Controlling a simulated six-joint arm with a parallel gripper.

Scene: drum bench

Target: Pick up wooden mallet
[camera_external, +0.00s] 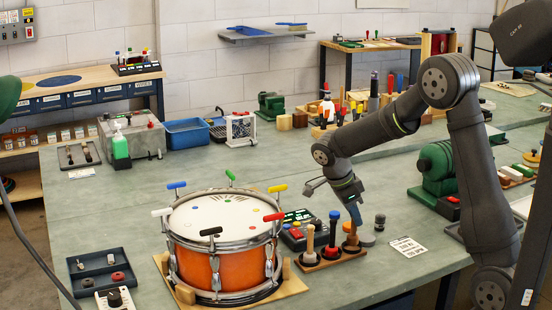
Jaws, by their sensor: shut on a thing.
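A small wooden rack (327,262) stands on the bench, right of the drum. A pale wooden mallet-like tool (310,243) stands upright at its left end. A tool with a blue top and dark shaft (333,233) stands in the middle. My gripper (356,222) points down over the rack's right end, with its blue-grey lower part just above a brown wooden piece (351,243). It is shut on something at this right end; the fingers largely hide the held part. I cannot tell whether the held thing is clear of the rack.
An orange drum (220,265) with coloured T-handles stands close on the left, on a wooden base. A control box with buttons (296,238) sits behind the rack.

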